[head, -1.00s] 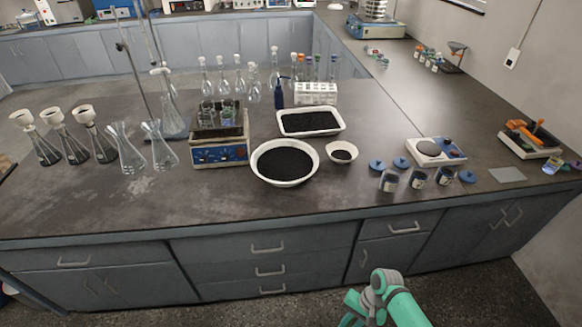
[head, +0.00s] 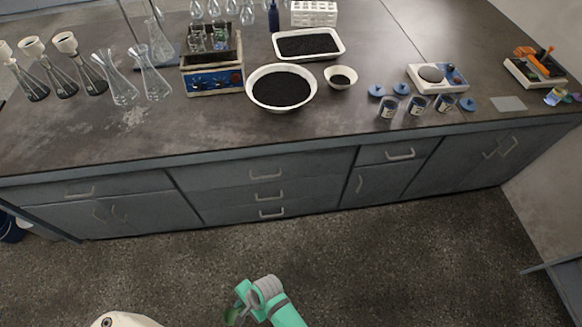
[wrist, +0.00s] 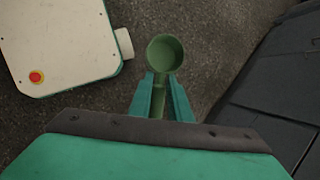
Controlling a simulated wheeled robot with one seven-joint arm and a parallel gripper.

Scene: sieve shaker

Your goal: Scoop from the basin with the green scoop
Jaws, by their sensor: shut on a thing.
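The green scoop (wrist: 165,54) is in my gripper (wrist: 161,86) in the wrist view, its handle between the two teal fingers and its round bowl beyond the fingertips. The bowl looks empty. In the head view my arm is at the bottom, over the floor in front of the bench, and part of the green scoop (head: 231,315) shows there. The basin (head: 252,102) is a round white bowl of black granules on the bench top near its front edge, well away from my gripper.
A white tray (head: 341,51) and a small white bowl (head: 329,72), both with dark granules, stand by the basin. A water bath (head: 214,78) is left of it. Several jars and a balance (head: 410,69) are at right. The drawer fronts (head: 262,178) face open floor.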

